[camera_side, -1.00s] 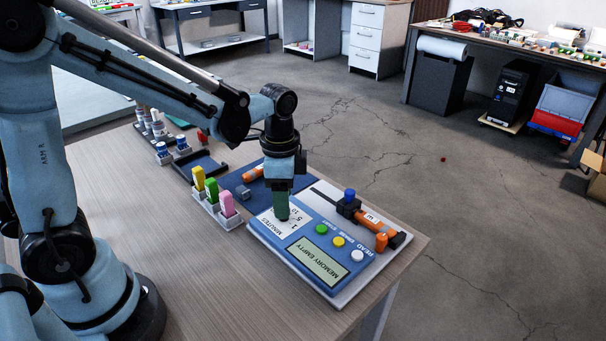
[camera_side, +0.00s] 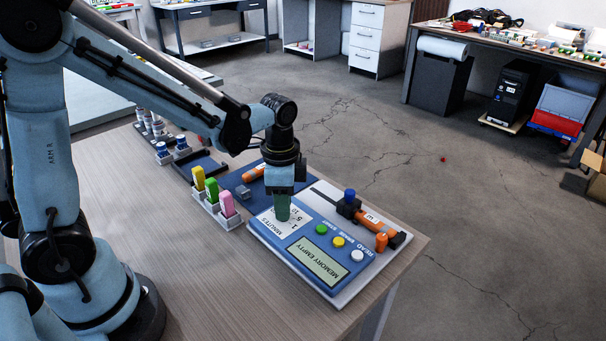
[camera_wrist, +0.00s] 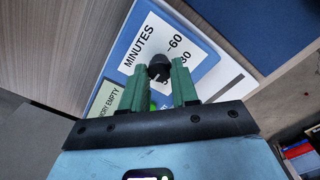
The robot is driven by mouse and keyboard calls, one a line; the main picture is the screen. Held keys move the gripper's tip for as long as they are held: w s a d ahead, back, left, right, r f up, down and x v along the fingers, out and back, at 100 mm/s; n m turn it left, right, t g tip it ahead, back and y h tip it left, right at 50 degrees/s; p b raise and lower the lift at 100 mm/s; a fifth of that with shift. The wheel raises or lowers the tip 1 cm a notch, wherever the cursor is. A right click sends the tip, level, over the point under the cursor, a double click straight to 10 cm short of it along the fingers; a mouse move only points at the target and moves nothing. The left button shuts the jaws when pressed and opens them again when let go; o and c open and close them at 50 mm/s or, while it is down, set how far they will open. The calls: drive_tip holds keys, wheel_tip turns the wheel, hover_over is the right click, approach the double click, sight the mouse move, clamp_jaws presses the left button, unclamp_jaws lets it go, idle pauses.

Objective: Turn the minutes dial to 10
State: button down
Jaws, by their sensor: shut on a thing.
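The minutes dial (camera_wrist: 159,66) is a small black knob on a white panel marked MINUTES (camera_wrist: 146,41). In the wrist view the numbers 60 and 30 show to its right. A short pale mark shows on the knob, but I cannot tell which number it points at. My gripper (camera_wrist: 161,74) has its green fingers on either side of the knob and is shut on it. In the side view my gripper (camera_side: 282,214) points straight down at the panel and hides the dial. The numbers 1, 5 and 10 (camera_side: 294,217) show beside it.
The blue console (camera_side: 290,237) has green (camera_side: 321,229), yellow (camera_side: 338,242) and white (camera_side: 357,256) buttons. Its display (camera_side: 318,261) reads MEMORY EMPTY. An orange sensor (camera_side: 373,222) lies along its far side. A rack with yellow, green and pink items (camera_side: 212,205) stands to the left.

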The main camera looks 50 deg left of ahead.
drive_tip(key=shift+n, duration=0.3)
drive_tip(key=n, duration=0.3)
drive_tip(key=shift+n, duration=0.3)
drive_tip(key=n, duration=0.4)
drive_tip(key=shift+n, duration=0.3)
drive_tip(key=n, duration=0.4)
drive_tip(key=shift+n, duration=2.5)
drive_tip(key=c, duration=0.8)
unclamp_jaws()
drive_tip(key=shift+c, duration=0.2)
